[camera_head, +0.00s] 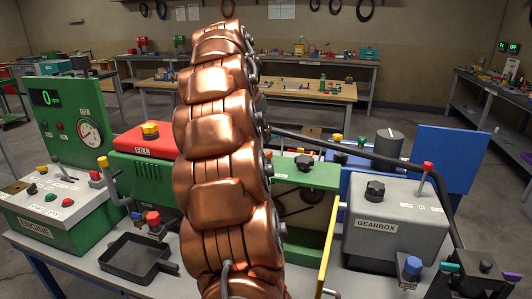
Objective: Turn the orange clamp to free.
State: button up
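I cannot pick out an orange clamp in the head view. My copper-coloured segmented arm rises through the middle of the picture and hides part of the bench and machines behind it. My gripper is not in view. At the lower right, small teal (449,267) and purple (511,276) handles sit by a dark fixture at the bench's edge. Whether they belong to clamps is not clear.
A green engine box (55,215) and a black tray (135,256) stand left. A red-topped green FILL unit (148,142) is behind. A grey gearbox (397,225) stands right, beside an upright yellow panel (327,245). A dark pipe (350,151) crosses rightward.

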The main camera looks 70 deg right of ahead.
aim_at(266, 154)
jog(key=shift+p+x, duration=0.8)
jog(key=shift+x, duration=3.1)
grip_shut()
